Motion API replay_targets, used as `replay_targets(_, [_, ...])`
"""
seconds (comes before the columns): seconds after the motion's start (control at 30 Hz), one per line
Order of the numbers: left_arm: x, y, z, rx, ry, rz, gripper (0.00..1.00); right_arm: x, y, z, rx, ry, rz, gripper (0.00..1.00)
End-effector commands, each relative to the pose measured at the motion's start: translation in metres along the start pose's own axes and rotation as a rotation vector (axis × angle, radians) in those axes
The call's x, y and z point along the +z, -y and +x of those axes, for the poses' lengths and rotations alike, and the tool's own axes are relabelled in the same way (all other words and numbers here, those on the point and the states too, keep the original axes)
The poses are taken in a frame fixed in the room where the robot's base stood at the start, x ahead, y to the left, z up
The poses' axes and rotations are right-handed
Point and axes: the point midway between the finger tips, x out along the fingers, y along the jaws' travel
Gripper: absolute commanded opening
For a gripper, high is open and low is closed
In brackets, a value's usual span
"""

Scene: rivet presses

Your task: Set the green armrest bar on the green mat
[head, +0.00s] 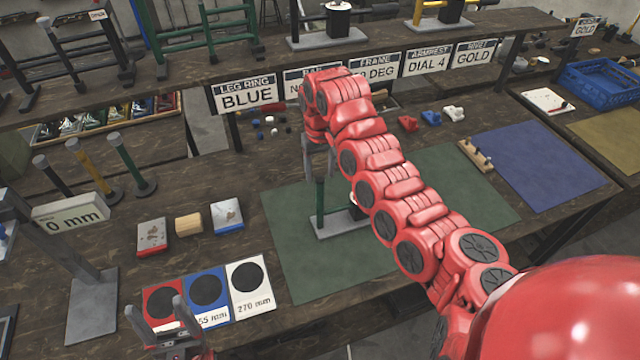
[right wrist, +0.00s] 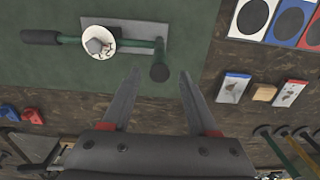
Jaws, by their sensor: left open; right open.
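The green armrest bar (head: 320,203) stands on a grey base plate (head: 334,227), which rests on the green mat (head: 280,215). In the right wrist view the bar (right wrist: 130,43) runs across the plate to a dark grip, past a white disc (right wrist: 99,44). My right gripper (head: 318,172) is open above the bar's upright end. In its wrist view that end lies near the gap between the fingertips (right wrist: 160,76); I cannot tell whether they touch. My red right arm hides part of the mat and plate. My left gripper (head: 168,312) is open and empty at the lower left.
Red, blue and white cards (head: 207,290) lie left of the mat. Small blocks (head: 189,224) and several upright posts (head: 131,160), one green, stand further left. A raised shelf with signs (head: 247,94) runs behind. A blue mat (head: 535,165) lies right.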

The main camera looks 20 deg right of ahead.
Motion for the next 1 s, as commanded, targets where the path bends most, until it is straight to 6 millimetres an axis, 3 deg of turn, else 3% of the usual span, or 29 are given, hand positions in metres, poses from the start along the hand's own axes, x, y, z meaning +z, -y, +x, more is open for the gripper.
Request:
replay_targets(0.1, [0.001,0.000,-0.003,0.000,0.000,0.000,0.70,0.000,-0.002,-0.016,0.005,-0.003,0.001,0.60])
replay_targets(0.33, [0.001,0.000,-0.005,0.000,0.000,0.000,0.70,0.000,-0.001,-0.033,0.003,0.000,0.001,0.60])
replay_targets(1.0, [0.001,0.000,-0.005,0.000,0.000,0.000,0.70,0.001,0.000,-0.035,0.000,0.001,0.001,0.60])
